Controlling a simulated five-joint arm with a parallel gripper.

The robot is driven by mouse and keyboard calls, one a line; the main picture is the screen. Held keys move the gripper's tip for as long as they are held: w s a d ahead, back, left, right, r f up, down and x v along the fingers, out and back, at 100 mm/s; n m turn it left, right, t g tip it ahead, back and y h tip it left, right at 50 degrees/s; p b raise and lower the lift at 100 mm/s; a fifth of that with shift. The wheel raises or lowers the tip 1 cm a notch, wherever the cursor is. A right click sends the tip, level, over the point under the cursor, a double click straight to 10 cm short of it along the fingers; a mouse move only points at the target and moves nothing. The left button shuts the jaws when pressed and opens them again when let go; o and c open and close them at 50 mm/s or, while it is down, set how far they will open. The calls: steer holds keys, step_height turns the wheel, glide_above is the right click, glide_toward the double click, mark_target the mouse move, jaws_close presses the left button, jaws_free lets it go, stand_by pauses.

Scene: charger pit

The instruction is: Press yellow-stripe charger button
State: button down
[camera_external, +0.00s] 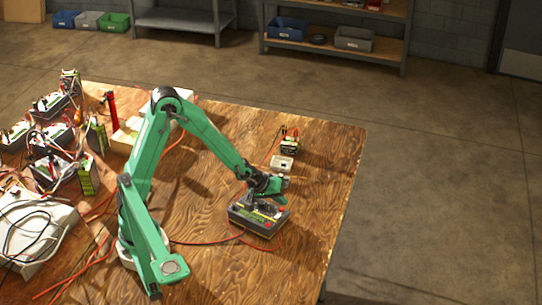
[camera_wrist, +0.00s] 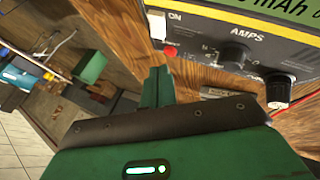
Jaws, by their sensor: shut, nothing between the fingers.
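A dark charger (camera_external: 258,220) sits on the wooden table below the end of my arm. In the wrist view the charger (camera_wrist: 205,35) has a black panel edged with a yellow stripe. The panel carries a white button (camera_wrist: 157,24) beside the word ON, a small red button (camera_wrist: 170,51), and an AMPS knob (camera_wrist: 236,55). My gripper (camera_wrist: 157,75) is shut and empty, its fingertips just below the red button in the picture. Whether they touch the panel cannot be told. In the external view my gripper (camera_external: 264,198) is over the charger and hides part of its top.
A small pale box (camera_external: 282,163) and a dark box with red parts (camera_external: 290,143) stand behind the charger. Several batteries and wires crowd the table's left side. A red cable (camera_external: 245,241) runs by the charger. The table's right side (camera_external: 320,200) is clear.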

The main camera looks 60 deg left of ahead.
mark_target(281, 208)
steer(key=shift+s+d+f, duration=0.1)
steer(key=shift+s+f, duration=0.05)
steer(key=shift+f, duration=0.65)
stand_by(1.1)
steer(key=shift+r, duration=0.75)
steer(key=shift+r, duration=0.1)
steer(key=shift+w+a+r, duration=0.1)
steer(key=shift+w+r, duration=0.05)
steer(key=shift+r, duration=0.6)
steer(key=shift+w+a+r, duration=0.1)
steer(key=shift+w+r, duration=0.1)
steer(key=shift+r, duration=0.55)
steer(key=shift+w+a+r, duration=0.1)
steer(key=shift+w+r, duration=0.05)
steer(key=shift+r, duration=0.75)
